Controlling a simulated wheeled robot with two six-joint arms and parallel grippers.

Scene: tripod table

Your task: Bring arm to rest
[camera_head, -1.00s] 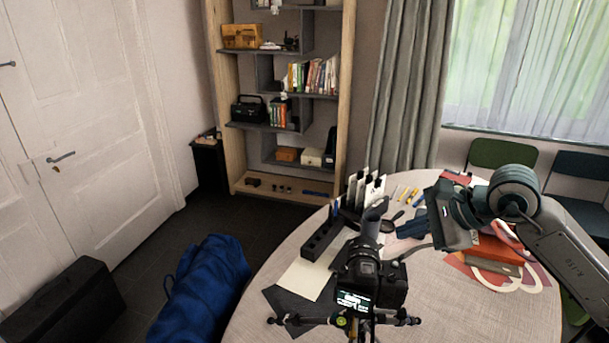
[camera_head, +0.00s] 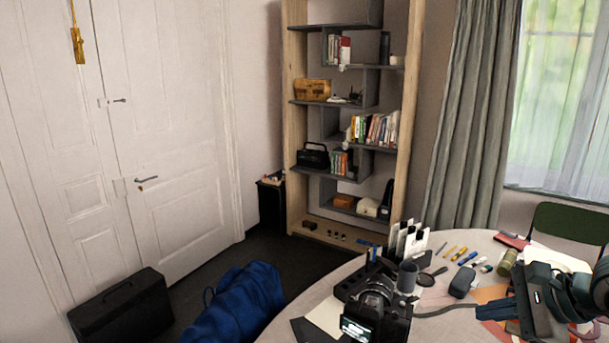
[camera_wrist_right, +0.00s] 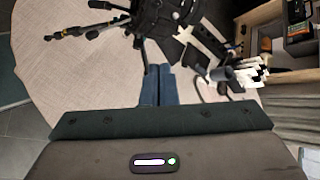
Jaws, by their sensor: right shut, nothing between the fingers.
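My right gripper (camera_head: 497,312) is at the lower right of the head view, over the table, with its dark blue fingers pointing left. It is to the right of the black camera (camera_head: 362,322) on the table and apart from it. In the right wrist view the two blue fingers (camera_wrist_right: 157,85) lie together with nothing between them, above the pale tabletop (camera_wrist_right: 80,92). The camera's tripod (camera_wrist_right: 95,28) shows at the top of that view. My left gripper is in no view.
The round table holds a holder with white cards (camera_head: 410,240), a magnifier (camera_head: 430,278), a dark rounded object (camera_head: 462,281), a green can (camera_head: 507,263) and several pens. A blue bag (camera_head: 235,305) and black case (camera_head: 122,310) lie on the floor. A bookshelf (camera_head: 297,180) stands behind.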

